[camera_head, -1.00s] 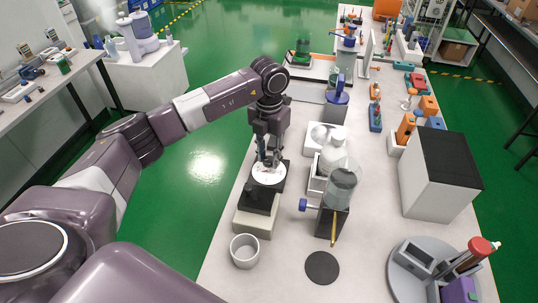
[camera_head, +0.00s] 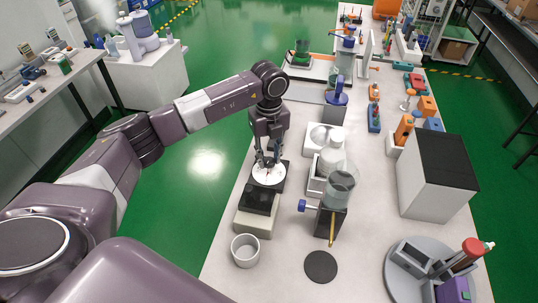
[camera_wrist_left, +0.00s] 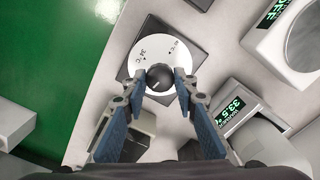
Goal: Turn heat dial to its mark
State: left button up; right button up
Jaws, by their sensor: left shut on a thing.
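The heat dial is a black round knob (camera_wrist_left: 158,78) in the middle of a white disc (camera_wrist_left: 152,50) with printed temperature marks, on a dark square plate. In the head view the white disc (camera_head: 268,178) lies under my left gripper (camera_head: 268,162), which comes down from above. In the left wrist view the blue-padded fingers of my left gripper (camera_wrist_left: 158,82) are shut on the knob, one on each side. A small light line shows on the knob's top. Two marks show on the disc's far part; fingers hide some of its near edge. My right gripper is not in view.
A green display (camera_wrist_left: 234,113) reads about 33.5 °C beside the dial. A grey cup (camera_head: 246,250), a jar on a dark stand (camera_head: 332,222) and a white bottle (camera_head: 332,154) stand close by. A large black-topped box (camera_head: 438,175) is farther right.

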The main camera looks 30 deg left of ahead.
pick_arm(q)
jog(key=n+p, duration=0.1)
jog(key=n, duration=0.2)
jog(key=shift+r+n, duration=0.15)
jog(key=shift+n, duration=0.25)
jog(key=n+p, duration=0.1)
jog(key=n, duration=0.2)
jog(key=shift+n, duration=0.3)
jog(key=n+p, duration=0.3)
jog(key=n, duration=0.3)
jog(key=n+p, duration=0.3)
jog(key=shift+r+n, duration=0.15)
jog(key=shift+n, duration=0.25)
jog(key=shift+n+p, duration=0.9)
jog(key=shift+p, duration=0.25)
jog(key=shift+w+n+p, duration=0.1)
jog(key=shift+n+p, duration=0.5)
jog(key=shift+p, duration=0.15)
jog(key=shift+f, duration=0.2)
